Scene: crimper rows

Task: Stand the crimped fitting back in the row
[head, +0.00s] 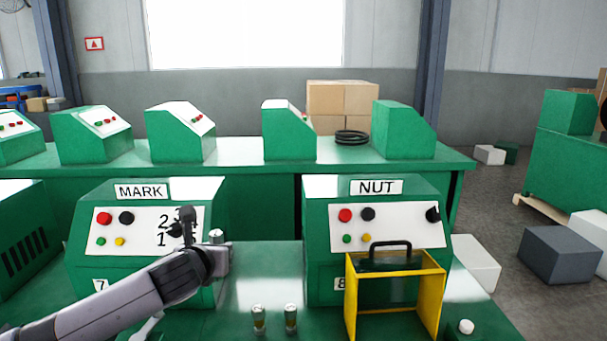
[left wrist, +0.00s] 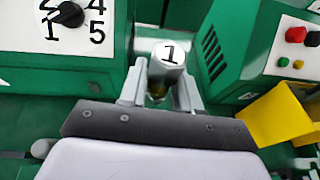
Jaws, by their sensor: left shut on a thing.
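My left gripper (head: 218,258) is shut on a metal fitting (head: 216,236) in front of the MARK machine (head: 85,197). Two similar fittings, a left one (head: 259,319) and a right one (head: 291,318), stand upright side by side on the green bench (head: 262,272), apart from the gripper. My right gripper is in neither view.
The NUT machine (head: 325,197) stands to the right, with a yellow guard frame (head: 351,300) with a black handle in front. A white round-topped button (head: 466,326) is at the bench's right edge. The bench between the machines is clear behind the two standing fittings.

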